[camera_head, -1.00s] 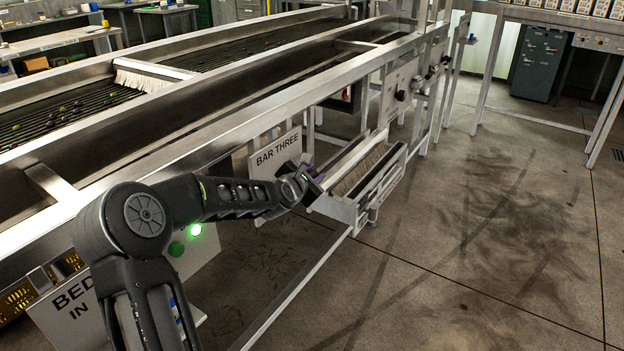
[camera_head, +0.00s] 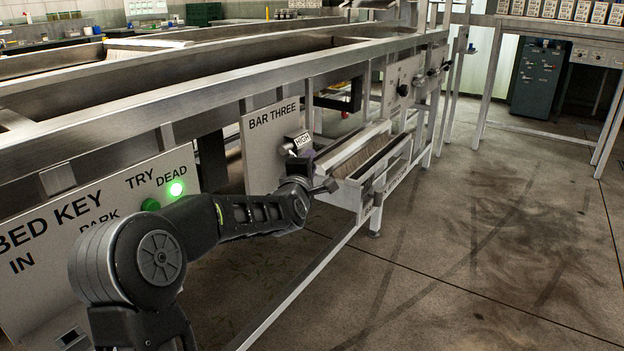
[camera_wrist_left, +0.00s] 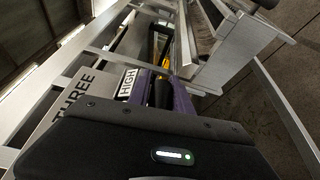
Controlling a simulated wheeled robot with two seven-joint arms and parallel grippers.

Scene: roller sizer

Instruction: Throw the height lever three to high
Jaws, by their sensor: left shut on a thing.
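A panel marked BAR THREE (camera_head: 262,155) hangs under the sizer's near rail, and a small white HIGH label (camera_head: 302,142) shows at its right side. My left gripper (camera_head: 312,172) is just below that label, in front of the panel's right edge. In the left wrist view its purple fingers (camera_wrist_left: 166,95) are close to the HIGH label (camera_wrist_left: 127,84). They are shut on a dark piece between them, seemingly the height lever three handle (camera_wrist_left: 161,90). Most of the lever is hidden by my gripper, so its exact position cannot be told. My right gripper is not in view.
A metal trough with a brush strip (camera_head: 362,160) stands close at the gripper's right. A BED KEY panel (camera_head: 85,225) with a lit green lamp (camera_head: 177,188) is beside my left arm. The concrete floor (camera_head: 490,240) at right is clear.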

